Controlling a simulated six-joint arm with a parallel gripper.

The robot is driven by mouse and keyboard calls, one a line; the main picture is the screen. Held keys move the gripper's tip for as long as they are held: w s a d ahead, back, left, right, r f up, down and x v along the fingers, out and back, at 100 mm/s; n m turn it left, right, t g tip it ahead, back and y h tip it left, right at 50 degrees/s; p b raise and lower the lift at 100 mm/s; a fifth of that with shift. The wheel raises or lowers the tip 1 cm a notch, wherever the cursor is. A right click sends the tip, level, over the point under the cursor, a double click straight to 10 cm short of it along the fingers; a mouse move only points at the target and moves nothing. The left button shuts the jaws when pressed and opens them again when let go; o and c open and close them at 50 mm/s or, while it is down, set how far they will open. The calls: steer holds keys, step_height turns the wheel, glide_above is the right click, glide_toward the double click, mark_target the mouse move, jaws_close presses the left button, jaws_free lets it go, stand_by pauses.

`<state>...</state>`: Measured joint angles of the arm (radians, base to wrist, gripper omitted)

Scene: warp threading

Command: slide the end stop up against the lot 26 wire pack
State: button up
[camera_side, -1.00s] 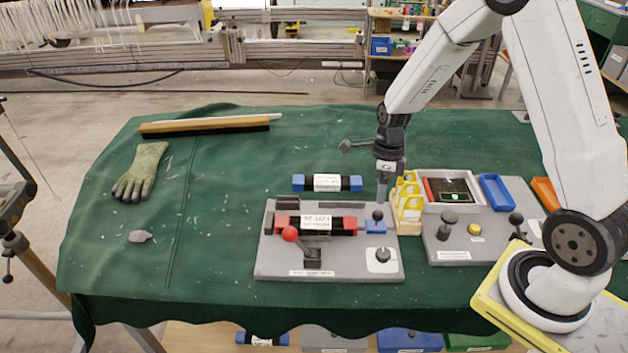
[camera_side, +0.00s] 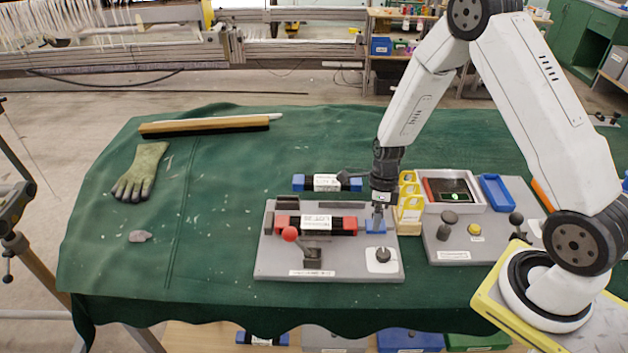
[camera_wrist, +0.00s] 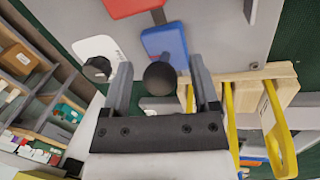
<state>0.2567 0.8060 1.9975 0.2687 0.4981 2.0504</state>
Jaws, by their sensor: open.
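The wire pack with red ends (camera_side: 350,224), a black middle and a white label lies in the fixture on a grey plate (camera_side: 272,268). The label's print is too small to read surely. The end stop is a blue block (camera_side: 382,228) just right of the pack; it also shows in the wrist view (camera_wrist: 165,45) with a black ball knob (camera_wrist: 160,78). A short gap parts the blue block from the pack's red end (camera_wrist: 130,7). My gripper (camera_side: 377,214) is down over the stop. Its open fingers (camera_wrist: 161,72) stand either side of the knob.
Yellow holders in a wooden rack (camera_side: 409,205) stand close right of my gripper. A blue-ended pack (camera_side: 327,183) lies behind.

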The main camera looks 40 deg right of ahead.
jaws_close()
stand_by(1.5)
